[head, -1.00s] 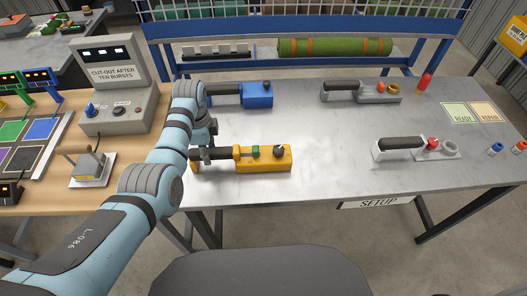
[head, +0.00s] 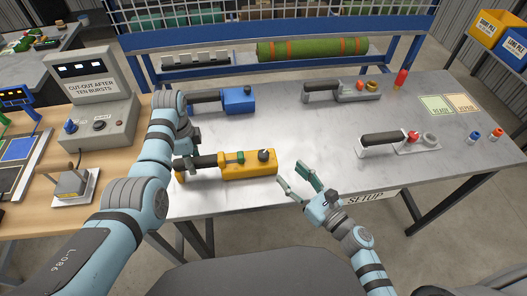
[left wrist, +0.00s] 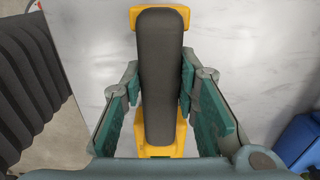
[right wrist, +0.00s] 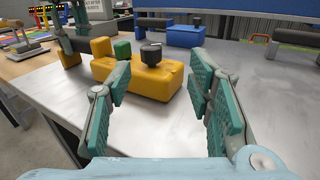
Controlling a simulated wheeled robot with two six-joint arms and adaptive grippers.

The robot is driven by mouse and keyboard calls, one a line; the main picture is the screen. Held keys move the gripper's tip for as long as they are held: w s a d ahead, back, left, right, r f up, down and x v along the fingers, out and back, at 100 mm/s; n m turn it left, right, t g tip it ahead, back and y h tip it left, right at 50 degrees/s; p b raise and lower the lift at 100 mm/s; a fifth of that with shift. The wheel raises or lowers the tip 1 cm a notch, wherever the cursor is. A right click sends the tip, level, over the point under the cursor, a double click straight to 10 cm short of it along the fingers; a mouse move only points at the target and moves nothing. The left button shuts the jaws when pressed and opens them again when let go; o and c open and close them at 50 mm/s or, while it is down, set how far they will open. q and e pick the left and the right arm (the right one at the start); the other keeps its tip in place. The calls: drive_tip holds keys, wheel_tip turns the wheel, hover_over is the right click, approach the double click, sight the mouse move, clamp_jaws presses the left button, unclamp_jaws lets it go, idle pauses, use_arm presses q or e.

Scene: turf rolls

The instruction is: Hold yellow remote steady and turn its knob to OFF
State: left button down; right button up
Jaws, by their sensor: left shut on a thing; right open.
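The yellow remote (head: 250,168) lies on the metal table, with a black grip, a green button and a dark knob (head: 263,155) on its right end. My left gripper (head: 190,163) is shut on the remote's black grip (left wrist: 160,80); its fingers flank the grip in the left wrist view. My right gripper (head: 300,181) is open and empty, in front of and to the right of the remote's knob end. In the right wrist view, the knob (right wrist: 152,53) stands on the yellow body beyond my open fingers (right wrist: 160,95). I cannot read the knob's setting.
A blue remote (head: 236,99) lies behind the yellow one. Two grey units (head: 348,92) (head: 405,142) lie to the right. A control box (head: 98,105) stands on the wooden bench at left. The table's middle is clear.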

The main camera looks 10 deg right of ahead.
sight(267, 157)
drive_tip(key=shift+n, duration=0.3)
drive_tip(key=x, duration=0.8)
drive_tip(key=a+x, duration=0.1)
drive_tip(key=x, duration=0.3)
drive_tip(key=shift+s+f, duration=0.25)
drive_tip(key=shift+s, duration=0.05)
drive_tip(key=shift+c, duration=0.4)
drive_tip(key=c, duration=1)
drive_tip(key=shift+m+h, duration=0.5)
clamp_jaws()
drive_tip(key=shift+m+t+h, duration=0.3)
drive_tip(key=shift+t+h, duration=0.1)
drive_tip(key=shift+h, duration=0.1)
drive_tip(key=o, duration=1.1)
unclamp_jaws()
drive_tip(key=shift+d, duration=0.1)
